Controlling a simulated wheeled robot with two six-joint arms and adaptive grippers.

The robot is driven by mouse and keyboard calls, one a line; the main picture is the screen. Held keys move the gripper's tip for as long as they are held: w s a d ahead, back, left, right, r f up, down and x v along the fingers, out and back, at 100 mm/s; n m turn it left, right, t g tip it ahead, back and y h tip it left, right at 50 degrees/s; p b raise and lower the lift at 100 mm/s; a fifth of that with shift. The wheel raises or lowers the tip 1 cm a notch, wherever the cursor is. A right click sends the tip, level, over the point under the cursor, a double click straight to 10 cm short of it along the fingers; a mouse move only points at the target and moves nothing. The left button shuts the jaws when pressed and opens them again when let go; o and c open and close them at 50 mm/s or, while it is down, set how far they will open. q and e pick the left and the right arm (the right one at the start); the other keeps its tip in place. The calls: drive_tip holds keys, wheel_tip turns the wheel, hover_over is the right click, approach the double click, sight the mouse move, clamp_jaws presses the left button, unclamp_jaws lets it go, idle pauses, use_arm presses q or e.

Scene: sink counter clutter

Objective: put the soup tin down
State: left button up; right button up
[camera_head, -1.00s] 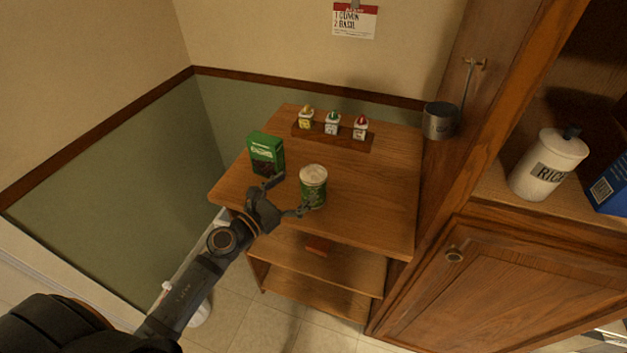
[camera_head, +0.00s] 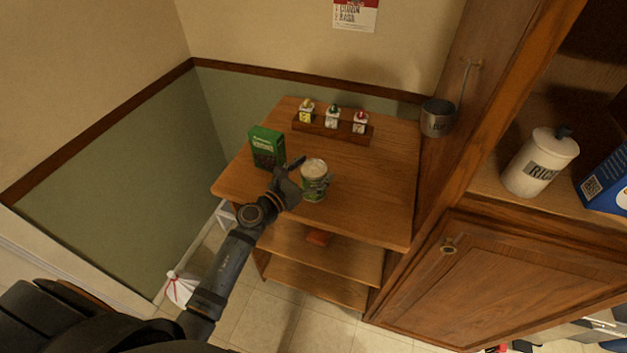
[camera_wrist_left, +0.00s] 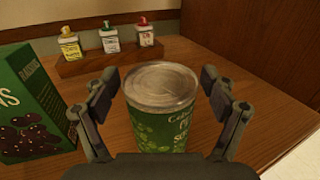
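The soup tin (camera_head: 314,183) is green with a pale round lid and stands upright on the wooden cart top (camera_head: 375,200), near its front edge. In the left wrist view the tin (camera_wrist_left: 160,115) is centred between the two fingers. My left gripper (camera_head: 304,172) reaches in from the front left. Its fingers (camera_wrist_left: 160,88) are spread on both sides of the tin, with a narrow gap showing at each side. The lower part of the tin is hidden behind the gripper's palm in the wrist view. My right gripper is not in view.
A green raisins box (camera_head: 267,148) stands close left of the tin. Behind is a wooden rack (camera_head: 345,138) with several small bottles. A metal cup (camera_head: 438,118) hangs at right, by a cabinet with a rice jar (camera_head: 540,162). The cart top right of the tin is clear.

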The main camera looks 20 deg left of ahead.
use_arm(q)
drive_tip(key=c, duration=1.5)
